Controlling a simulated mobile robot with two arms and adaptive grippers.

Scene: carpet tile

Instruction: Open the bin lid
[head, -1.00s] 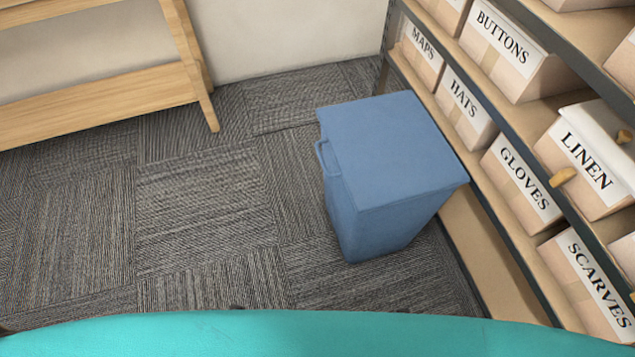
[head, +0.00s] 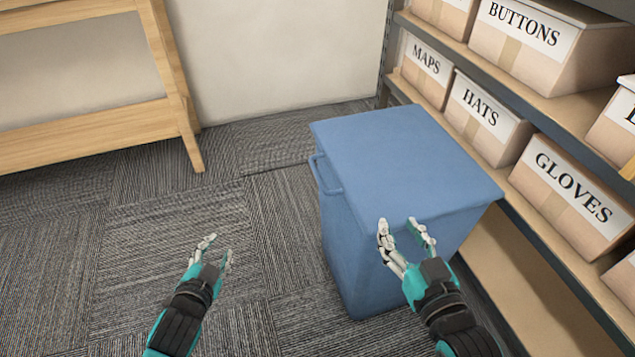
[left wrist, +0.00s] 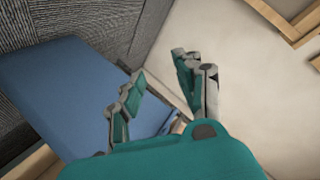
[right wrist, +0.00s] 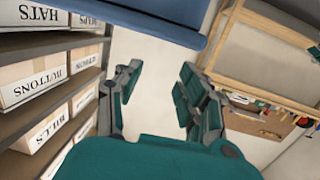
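A blue bin (head: 365,270) stands on the carpet beside the shelf. Its flat blue lid (head: 400,160) is closed on top. A blue handle (head: 326,174) sticks out from the bin's left side near the rim. My left gripper (head: 216,246) is open and empty over the carpet, left of the bin and apart from it. My right gripper (head: 406,228) is open and empty in front of the bin's near side, close to the lid's front edge; I cannot tell whether it touches. The bin also shows in the left wrist view (left wrist: 70,95), beyond the open fingers.
A shelf with several labelled boxes, such as the GLOVES box (head: 572,200) and the HATS box (head: 485,118), stands close on the bin's right. A wooden frame (head: 100,130) stands at the back left. The carpet (head: 170,220) left of the bin is clear.

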